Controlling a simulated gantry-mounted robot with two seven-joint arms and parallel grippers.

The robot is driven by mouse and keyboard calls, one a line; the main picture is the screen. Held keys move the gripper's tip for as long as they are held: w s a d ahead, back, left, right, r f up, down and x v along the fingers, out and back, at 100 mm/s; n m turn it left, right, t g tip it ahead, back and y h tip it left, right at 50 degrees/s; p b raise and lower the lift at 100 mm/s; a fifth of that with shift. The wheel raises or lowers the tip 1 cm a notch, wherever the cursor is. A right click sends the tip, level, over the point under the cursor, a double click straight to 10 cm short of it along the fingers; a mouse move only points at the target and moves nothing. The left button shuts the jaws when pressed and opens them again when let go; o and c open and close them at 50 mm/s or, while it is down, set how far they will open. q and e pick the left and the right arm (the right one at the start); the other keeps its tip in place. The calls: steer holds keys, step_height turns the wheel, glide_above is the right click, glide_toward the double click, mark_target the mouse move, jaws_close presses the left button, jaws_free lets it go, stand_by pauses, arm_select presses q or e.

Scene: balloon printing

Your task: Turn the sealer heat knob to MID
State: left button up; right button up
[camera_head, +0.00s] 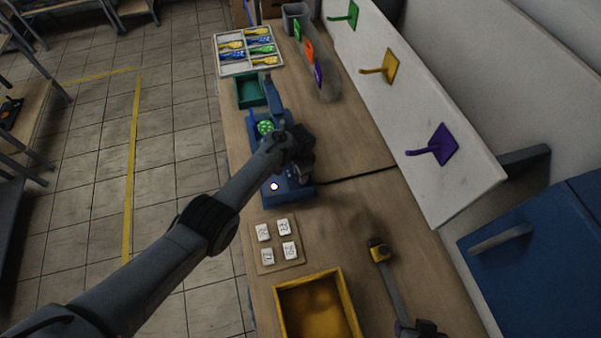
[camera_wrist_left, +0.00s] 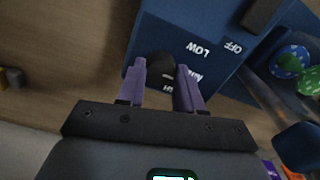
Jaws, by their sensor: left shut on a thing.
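The blue sealer (camera_head: 300,192) sits on the wooden bench in the head view. In the left wrist view its blue panel (camera_wrist_left: 208,22) bears upside-down labels. OFF and LOW are readable; MID and the one below are partly covered by my finger. The dark heat knob (camera_wrist_left: 161,62) sits beside these labels, and its pointer cannot be made out. My left gripper (camera_wrist_left: 161,70) has its two purple fingers on either side of the knob, shut on it. In the head view my left gripper (camera_head: 298,158) is over the sealer and its arm hides part of it.
A green patterned balloon (camera_head: 265,127) lies at the sealer's far side, by a green tray (camera_head: 250,92). Nearer are a board with white tiles (camera_head: 264,232) and a yellow box (camera_head: 348,312). A dark cable (camera_head: 355,177) runs right.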

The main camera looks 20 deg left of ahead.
stand_by(0.5)
arm_select(q)
steer(key=o, duration=1)
steer(key=shift+o, duration=0.2)
steer(key=shift+r, duration=0.1)
step_height(320, 180, up, 11)
steer(key=p, duration=0.3)
steer(key=shift+f, duration=0.2)
